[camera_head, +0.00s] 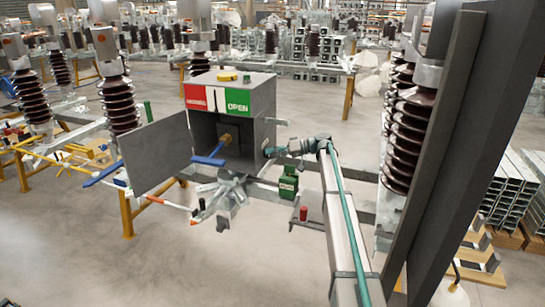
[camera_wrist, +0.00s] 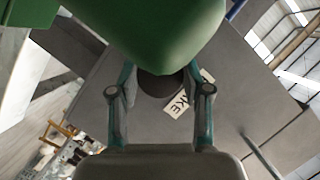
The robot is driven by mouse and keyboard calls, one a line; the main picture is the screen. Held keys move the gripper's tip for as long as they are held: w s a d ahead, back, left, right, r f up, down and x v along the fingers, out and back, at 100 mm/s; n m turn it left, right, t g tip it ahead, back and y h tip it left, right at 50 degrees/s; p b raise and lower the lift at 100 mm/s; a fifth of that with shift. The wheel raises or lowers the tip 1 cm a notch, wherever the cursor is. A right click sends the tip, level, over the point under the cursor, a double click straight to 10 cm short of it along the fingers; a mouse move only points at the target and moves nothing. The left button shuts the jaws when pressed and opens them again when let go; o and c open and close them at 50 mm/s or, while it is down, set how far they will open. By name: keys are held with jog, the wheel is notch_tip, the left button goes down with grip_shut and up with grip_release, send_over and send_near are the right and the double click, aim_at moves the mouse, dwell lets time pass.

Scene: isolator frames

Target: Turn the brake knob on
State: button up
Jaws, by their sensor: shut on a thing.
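The brake knob (camera_wrist: 158,84) is a dark round piece on a grey panel in the wrist view, partly covered by a large green shape above it. A white label (camera_wrist: 178,106) ending in "KE" is beside it. My gripper (camera_wrist: 159,74) has its two fingers on either side of the knob and is shut on it. In the head view my gripper (camera_head: 269,151) is at the right side of the grey control box (camera_head: 262,108). The knob is hidden there.
The box's hinged door (camera_head: 155,153) stands open to the left, with a blue handle (camera_head: 208,161) in the opening. A red and green "OPEN" sign (camera_head: 237,101) is on its upper front. A green block (camera_head: 288,187) sits below my wrist. Ribbed brown insulators (camera_head: 408,130) stand at the right.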

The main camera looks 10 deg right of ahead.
jog(key=m+g+y, duration=0.1)
jog(key=m+y, duration=0.1)
jog(key=m, duration=0.2)
dwell(0.7)
jog(key=o, duration=1.2)
jog(key=shift+c, duration=0.2)
jog(key=shift+d, duration=0.1)
jog(key=s+d+r, duration=0.1)
jog(key=d, duration=1)
jog(key=shift+s+d, duration=0.3)
jog(key=shift+d, duration=0.1)
jog(key=shift+m, duration=0.3)
